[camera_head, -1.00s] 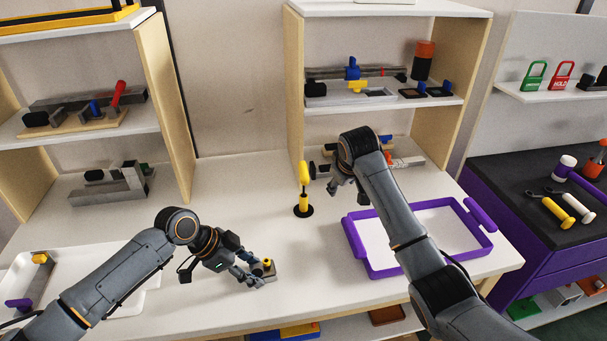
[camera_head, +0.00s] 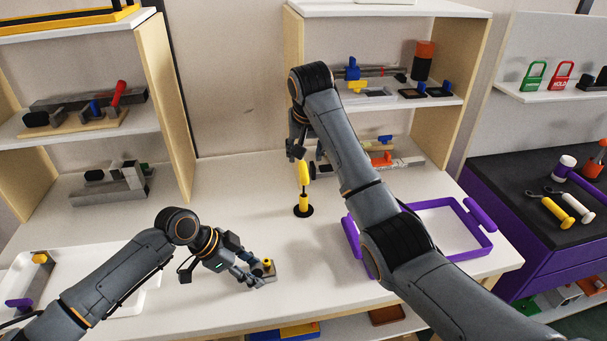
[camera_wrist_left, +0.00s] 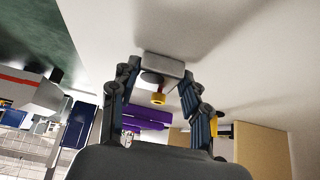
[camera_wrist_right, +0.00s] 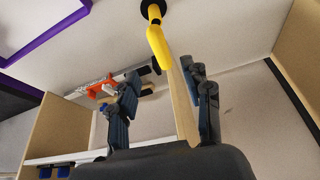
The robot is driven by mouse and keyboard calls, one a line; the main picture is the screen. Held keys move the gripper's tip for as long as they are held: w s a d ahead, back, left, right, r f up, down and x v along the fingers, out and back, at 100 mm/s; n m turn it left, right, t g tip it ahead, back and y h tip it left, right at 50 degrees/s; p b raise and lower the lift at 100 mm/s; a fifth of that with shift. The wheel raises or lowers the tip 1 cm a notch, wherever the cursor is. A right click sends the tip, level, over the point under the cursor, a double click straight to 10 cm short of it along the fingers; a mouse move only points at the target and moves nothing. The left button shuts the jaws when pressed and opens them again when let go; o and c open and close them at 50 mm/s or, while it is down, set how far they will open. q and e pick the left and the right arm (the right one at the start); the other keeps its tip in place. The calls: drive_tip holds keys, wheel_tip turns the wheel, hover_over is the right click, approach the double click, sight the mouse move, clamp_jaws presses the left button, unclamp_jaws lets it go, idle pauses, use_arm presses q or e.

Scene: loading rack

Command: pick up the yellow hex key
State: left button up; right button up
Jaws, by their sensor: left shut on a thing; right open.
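The yellow hex key (camera_head: 303,172) stands upright in a round black base (camera_head: 303,211) on the white table. It also shows in the right wrist view (camera_wrist_right: 157,38), with its end near the space between the fingers. My right gripper (camera_head: 297,152) is open and empty, just above the key's top. Whether a finger touches the key cannot be told. My left gripper (camera_head: 254,276) is shut on a small grey block with a yellow knob (camera_wrist_left: 165,68), low at the table's front.
A purple-rimmed tray (camera_head: 476,252) lies to the right, partly hidden by my right arm. A shelf unit (camera_head: 470,60) with tools and blocks stands behind. A white tray (camera_head: 100,306) is at the left.

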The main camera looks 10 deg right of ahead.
sight(304, 170)
drive_tip(key=x, duration=1)
drive_tip(key=shift+s, duration=0.1)
clamp_jaws()
